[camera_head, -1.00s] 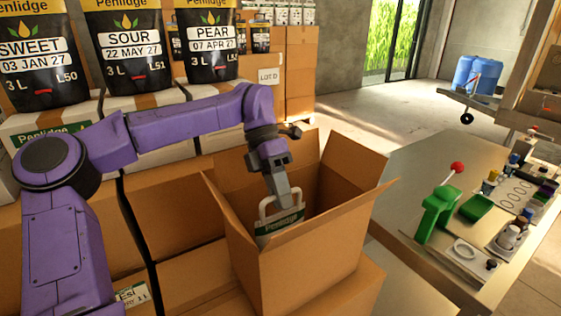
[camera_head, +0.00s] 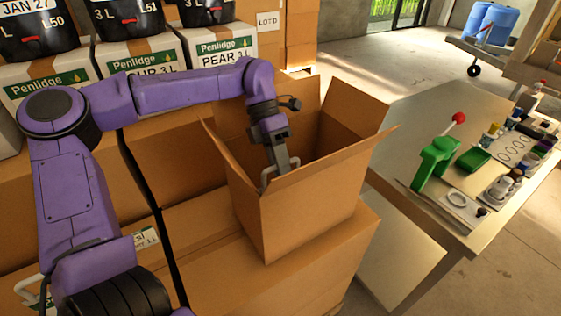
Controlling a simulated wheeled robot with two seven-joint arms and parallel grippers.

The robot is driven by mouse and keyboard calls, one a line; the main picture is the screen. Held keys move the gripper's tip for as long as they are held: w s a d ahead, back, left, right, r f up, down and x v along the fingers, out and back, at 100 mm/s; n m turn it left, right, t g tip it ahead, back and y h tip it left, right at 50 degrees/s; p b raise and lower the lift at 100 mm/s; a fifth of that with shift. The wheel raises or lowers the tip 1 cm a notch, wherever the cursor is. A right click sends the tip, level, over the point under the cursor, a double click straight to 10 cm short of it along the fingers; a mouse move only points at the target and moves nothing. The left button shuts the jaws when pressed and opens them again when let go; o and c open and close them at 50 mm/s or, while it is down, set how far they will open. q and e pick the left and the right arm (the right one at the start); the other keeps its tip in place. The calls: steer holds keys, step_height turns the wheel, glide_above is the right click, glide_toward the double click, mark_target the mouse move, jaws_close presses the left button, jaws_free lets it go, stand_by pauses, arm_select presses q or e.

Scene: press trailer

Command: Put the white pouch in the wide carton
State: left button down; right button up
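The wide carton (camera_head: 310,207) stands open with its flaps up on a larger brown box. My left gripper (camera_head: 281,168) reaches down into the carton's mouth from the left. It appears shut on the white pouch's handle (camera_head: 265,178), which shows on both sides of the fingers just at the near rim. The pouch's body is hidden behind the carton's front wall, so I cannot tell whether it touches the bottom. My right gripper is not in view.
A workbench (camera_head: 400,140) on the right carries a green hand press (camera_head: 435,160) with a red knob, a green tray (camera_head: 473,160) and small bottles. Labelled white cartons (camera_head: 140,75) with black pouches on top stand behind my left arm. A white handle (camera_head: 28,290) shows at bottom left.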

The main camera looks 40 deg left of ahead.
arm_select(q)
steer(key=shift+f, duration=0.15)
steer(key=c, duration=1.1)
jaws_free()
steer(key=shift+r+p, duration=0.3)
steer(key=shift+r, duration=0.35)
steer(key=b+v, duration=0.1)
steer(key=v, duration=1.1)
steer(key=shift+f, duration=0.1)
